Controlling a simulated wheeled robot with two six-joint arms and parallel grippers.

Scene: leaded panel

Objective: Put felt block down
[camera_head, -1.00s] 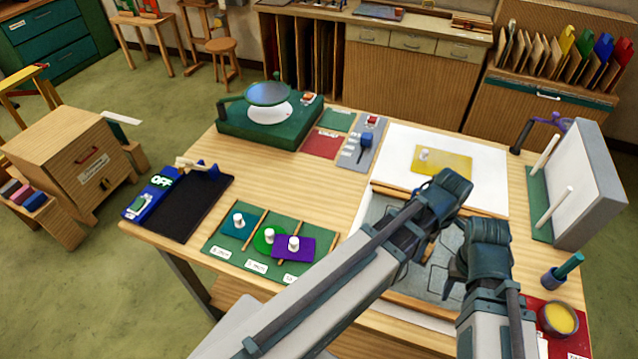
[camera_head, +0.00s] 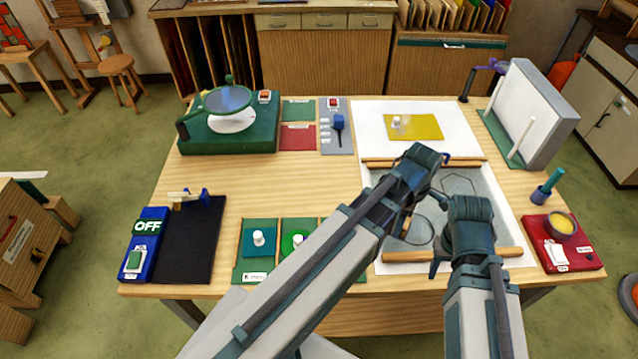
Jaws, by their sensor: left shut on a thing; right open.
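My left gripper (camera_head: 424,168) is over the leaded panel (camera_head: 460,186) in its wooden-edged frame. Its wrist and forearm cover most of the fingers. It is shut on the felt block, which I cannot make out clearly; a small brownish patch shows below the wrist. My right gripper (camera_head: 438,264) is open, low over the near part of the panel, mostly hidden by its own wrist. I cannot tell whether the held block touches the panel.
A red mat (camera_head: 588,262) with a yellow-filled pot (camera_head: 561,224) is at the right. A yellow glass sheet (camera_head: 425,127) lies on white paper behind the panel. A grey-white upright block (camera_head: 538,105) stands back right.

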